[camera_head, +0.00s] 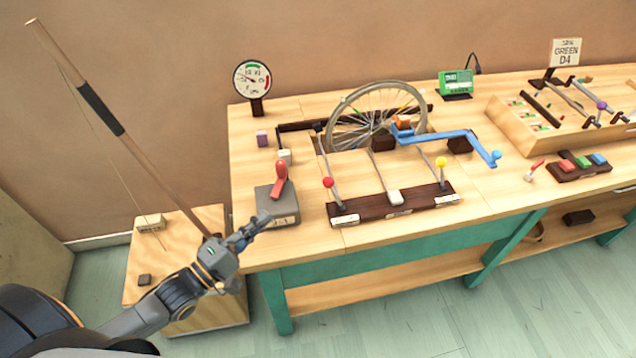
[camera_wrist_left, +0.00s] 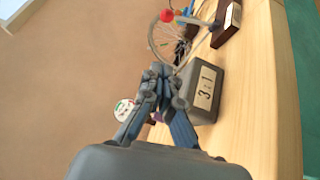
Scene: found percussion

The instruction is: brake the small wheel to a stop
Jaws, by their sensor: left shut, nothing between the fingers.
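The spoked wheel (camera_head: 345,118) stands at the back middle of the workbench, partly behind levers and a blue crank (camera_head: 440,135). The wheel also shows in the left wrist view (camera_wrist_left: 184,48). A grey box (camera_head: 277,203) with a red handle (camera_head: 280,176) sits at the bench's front left. The same box is in the left wrist view (camera_wrist_left: 203,92). My left gripper (camera_head: 262,217) is shut and empty, just left of the grey box near the bench edge. I cannot tell whether it touches the box. The wheel's motion cannot be told. My right gripper is out of view.
A dark base (camera_head: 370,211) carries levers with red (camera_head: 328,182), white (camera_head: 395,197) and yellow (camera_head: 441,162) ends. A dial gauge (camera_head: 252,79) stands at the back left. A wooden tray (camera_head: 520,132) stands right. A low table (camera_head: 135,285) with a bow-like pole (camera_head: 115,125) is left.

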